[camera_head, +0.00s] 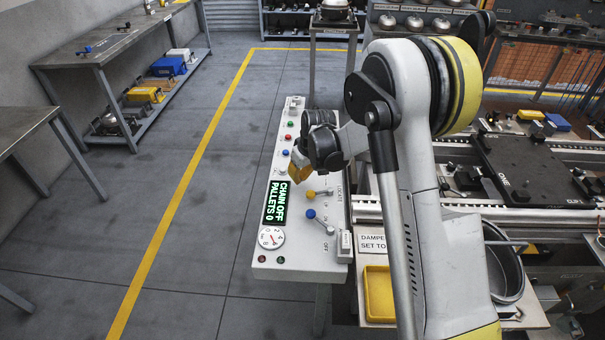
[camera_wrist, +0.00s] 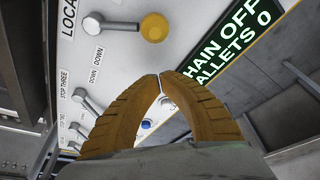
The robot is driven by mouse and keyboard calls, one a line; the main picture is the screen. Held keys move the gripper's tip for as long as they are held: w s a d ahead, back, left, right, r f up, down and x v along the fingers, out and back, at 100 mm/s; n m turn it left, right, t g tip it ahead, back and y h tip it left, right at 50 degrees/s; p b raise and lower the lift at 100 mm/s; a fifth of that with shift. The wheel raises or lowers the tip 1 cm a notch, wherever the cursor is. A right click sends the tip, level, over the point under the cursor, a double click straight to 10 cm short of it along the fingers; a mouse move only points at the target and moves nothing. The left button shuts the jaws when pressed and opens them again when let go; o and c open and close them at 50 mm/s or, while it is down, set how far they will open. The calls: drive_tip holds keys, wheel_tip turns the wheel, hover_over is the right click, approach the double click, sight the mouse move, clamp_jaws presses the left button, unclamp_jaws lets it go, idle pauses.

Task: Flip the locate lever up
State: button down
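The locate lever has a yellow ball knob (camera_head: 310,194) on a short metal rod, on the white control panel (camera_head: 297,262). In the head view it lies sideways, knob to the left of its pivot. In the wrist view its yellow knob (camera_wrist: 154,27) and rod lie beyond my fingertips, beside a partly cut "LOCA" label and "DOWN" text. My gripper (camera_head: 296,189) is over the panel, just above the knob in the picture. In the wrist view my gripper's (camera_wrist: 160,77) two orange fingers meet at the tips with nothing between them, apart from the knob.
A blue-knobbed lever (camera_head: 311,214) sits just below the yellow one in the head view. A green-lettered display (camera_head: 276,203) and a round gauge (camera_head: 271,237) are to the left. More metal levers (camera_wrist: 88,101) line the panel in the wrist view. My arm hides part of the panel.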

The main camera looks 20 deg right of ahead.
sight(303, 192)
drive_tip(key=x, duration=0.2)
drive_tip(key=shift+f+b, duration=0.3)
drive_tip(key=shift+b, duration=0.05)
drive_tip(key=s, duration=0.1)
drive_tip(key=s+d, duration=0.1)
drive_tip(key=s+r+b, duration=0.1)
drive_tip(key=shift+s+d, duration=0.25)
drive_tip(key=shift+r, duration=0.15)
drive_tip(key=shift+s+d, duration=0.15)
drive_tip(key=shift+s, duration=0.65)
drive_tip(key=shift+w, duration=0.1)
